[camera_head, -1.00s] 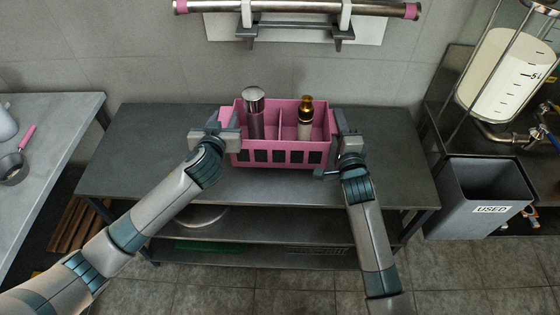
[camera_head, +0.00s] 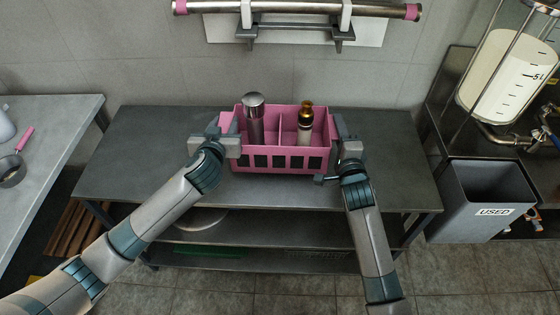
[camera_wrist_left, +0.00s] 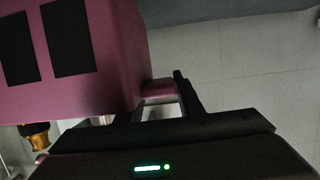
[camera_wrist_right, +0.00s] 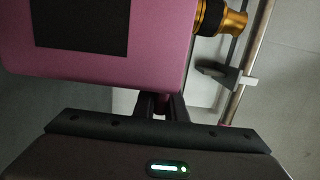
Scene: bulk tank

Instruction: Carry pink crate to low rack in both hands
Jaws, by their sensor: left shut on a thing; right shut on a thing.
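The pink crate (camera_head: 264,162) is upright over the top of a grey steel rack (camera_head: 140,140) with lower shelves. I cannot tell whether its base touches that top. A silver-capped flask (camera_head: 254,120) and a gold-capped bottle (camera_head: 305,122) stand inside, either side of a divider. My left gripper (camera_head: 224,138) is shut on the crate's left end, my right gripper (camera_head: 341,140) on its right end. The crate's dark-slotted side shows close up in the left wrist view (camera_wrist_left: 110,60) and right wrist view (camera_wrist_right: 155,65). The fingertips are partly hidden.
A grey bin marked USED (camera_head: 490,190) stands at the right, below a clear tank (camera_head: 512,75) of pale liquid. A wall-mounted pipe (camera_head: 300,8) runs behind. A worktop (camera_head: 40,150) with a pan (camera_head: 12,170) is at the left. The rack top is bare either side.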

